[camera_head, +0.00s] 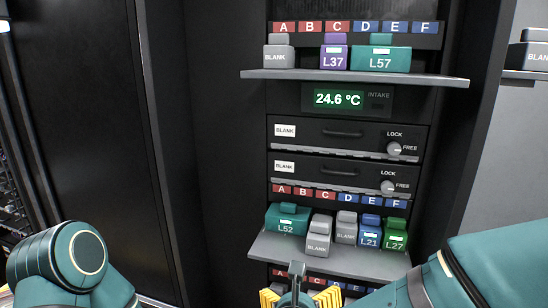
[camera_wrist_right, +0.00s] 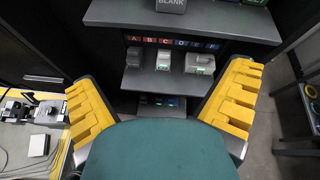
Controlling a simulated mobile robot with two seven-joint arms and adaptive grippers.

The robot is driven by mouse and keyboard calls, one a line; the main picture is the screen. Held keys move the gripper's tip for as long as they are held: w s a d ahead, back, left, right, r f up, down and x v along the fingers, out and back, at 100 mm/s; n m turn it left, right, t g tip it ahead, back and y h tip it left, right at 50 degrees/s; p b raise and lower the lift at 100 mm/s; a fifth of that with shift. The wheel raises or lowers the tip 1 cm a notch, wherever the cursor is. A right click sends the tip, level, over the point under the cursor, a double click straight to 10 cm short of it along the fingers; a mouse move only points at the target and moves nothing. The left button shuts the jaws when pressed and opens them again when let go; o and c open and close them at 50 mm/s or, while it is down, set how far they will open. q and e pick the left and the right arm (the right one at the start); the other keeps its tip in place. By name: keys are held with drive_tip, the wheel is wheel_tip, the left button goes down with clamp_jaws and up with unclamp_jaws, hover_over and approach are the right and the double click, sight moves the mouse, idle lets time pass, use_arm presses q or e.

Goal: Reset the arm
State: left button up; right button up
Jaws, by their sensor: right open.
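My right gripper (camera_head: 300,297) is at the bottom centre of the head view, in front of and below the lower shelf, partly cut off by the picture edge. In the right wrist view its two yellow stepped fingers stand wide apart, with nothing held between them (camera_wrist_right: 165,92). My right arm (camera_head: 490,270) comes in from the lower right. My left arm (camera_head: 65,260) shows only as a teal link at the lower left, and its gripper is out of view.
A lower shelf (camera_head: 330,255) holds modules L52 (camera_head: 287,219), L21 (camera_head: 369,234), L27 (camera_head: 395,236) and grey blanks. An upper shelf (camera_head: 425,79) holds a blank, L37 (camera_head: 333,56) and L57 (camera_head: 380,59). Two drawers with lock knobs sit between. A dark cabinet panel (camera_head: 95,120) stands left.

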drive_tip(key=w+d+f+n+g+y+b, duration=0.1)
drive_tip(key=w+f+n+g+y, duration=0.1)
drive_tip(key=f+n, duration=0.75)
drive_tip(key=w+f+n+g+y+b, duration=0.1)
drive_tip(key=w+f+n+g+y, duration=0.15)
drive_tip(key=f+n, duration=0.7)
use_arm(q)
drive_tip(key=b+x, duration=0.1)
drive_tip(key=x, duration=0.1)
drive_tip(key=a+b+x, duration=0.1)
drive_tip(key=x, duration=0.2)
drive_tip(key=shift+s+f, duration=0.1)
drive_tip(key=shift+f, duration=0.1)
use_arm(e)
drive_tip(key=s+d+f+n+g+y, duration=0.1)
drive_tip(key=s+d+f+n+g, duration=0.1)
drive_tip(key=s+f+n, duration=0.4)
drive_tip(key=s+d+f+n+g+y, duration=0.1)
drive_tip(key=s+f+n+g, duration=0.3)
drive_tip(key=f+n, duration=0.5)
wheel_tip(320, 180, down, 4)
drive_tip(key=shift+s+d+r, duration=0.1)
drive_tip(key=shift+s+d, duration=0.75)
drive_tip(key=shift+s, duration=0.35)
